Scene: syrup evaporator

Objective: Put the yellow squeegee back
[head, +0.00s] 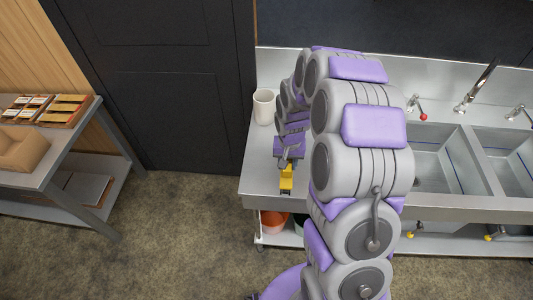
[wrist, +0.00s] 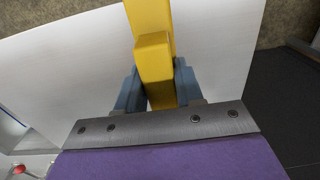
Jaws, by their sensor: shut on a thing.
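The yellow squeegee (head: 286,177) shows in the head view at the front left part of the steel sink counter, just below my gripper (head: 287,164). In the wrist view the yellow squeegee (wrist: 153,55) runs from between my fingers up past the top edge of the picture. My gripper (wrist: 156,92) is shut on it, with a blue-grey finger on each side. The far end of the squeegee is out of the wrist view. I cannot tell whether the squeegee touches the counter.
A white cup-like container (head: 264,107) stands at the counter's (head: 257,180) back left. Sink basins (head: 447,160) with faucets lie to the right. An orange bucket (head: 273,221) sits on the shelf below. A steel table (head: 60,165) with boxes stands at the left; the floor between is clear.

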